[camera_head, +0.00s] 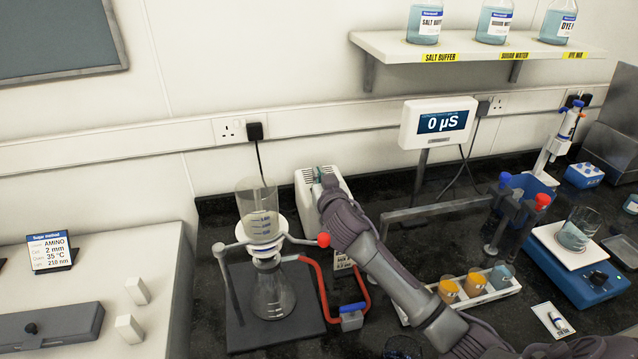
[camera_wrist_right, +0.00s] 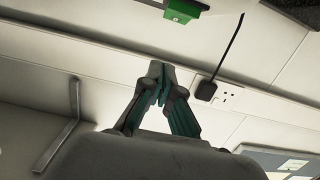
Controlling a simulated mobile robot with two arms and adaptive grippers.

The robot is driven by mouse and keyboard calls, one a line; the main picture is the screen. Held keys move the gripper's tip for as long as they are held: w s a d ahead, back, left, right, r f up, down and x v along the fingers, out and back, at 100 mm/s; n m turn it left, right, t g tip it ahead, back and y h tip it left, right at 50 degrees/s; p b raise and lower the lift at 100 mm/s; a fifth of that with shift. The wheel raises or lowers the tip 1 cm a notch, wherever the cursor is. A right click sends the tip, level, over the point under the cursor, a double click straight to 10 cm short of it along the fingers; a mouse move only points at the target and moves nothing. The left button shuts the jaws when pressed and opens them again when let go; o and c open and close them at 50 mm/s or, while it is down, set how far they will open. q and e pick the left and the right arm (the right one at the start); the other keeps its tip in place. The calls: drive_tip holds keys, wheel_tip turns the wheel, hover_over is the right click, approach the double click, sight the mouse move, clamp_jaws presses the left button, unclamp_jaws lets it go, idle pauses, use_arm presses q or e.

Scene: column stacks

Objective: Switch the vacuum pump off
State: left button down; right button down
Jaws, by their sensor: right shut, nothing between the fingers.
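The vacuum pump, taken to be the white box with vent slots (camera_head: 306,205), stands on the dark bench against the back wall. My right gripper (camera_head: 319,176) is over the pump's top, and my wrist hides much of the pump's right side and front. In the right wrist view the gripper's fingertips (camera_wrist_right: 158,82) are together with nothing between them. A green block (camera_wrist_right: 184,8) shows at the top edge of that view; I cannot tell whether it is the pump's switch. Contact between fingers and pump cannot be made out. My left gripper is out of view.
A filter funnel (camera_head: 262,215) on a flask (camera_head: 272,292) stands left of the pump, with a red hose (camera_head: 319,285) beside it. A conductivity display (camera_head: 438,123) stands behind my arm. A rack of coloured vials (camera_head: 472,290) is to the right.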

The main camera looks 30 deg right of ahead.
wheel_tip(320, 180, down, 4)
drive_tip(key=shift+w, duration=0.15)
idle(0.3)
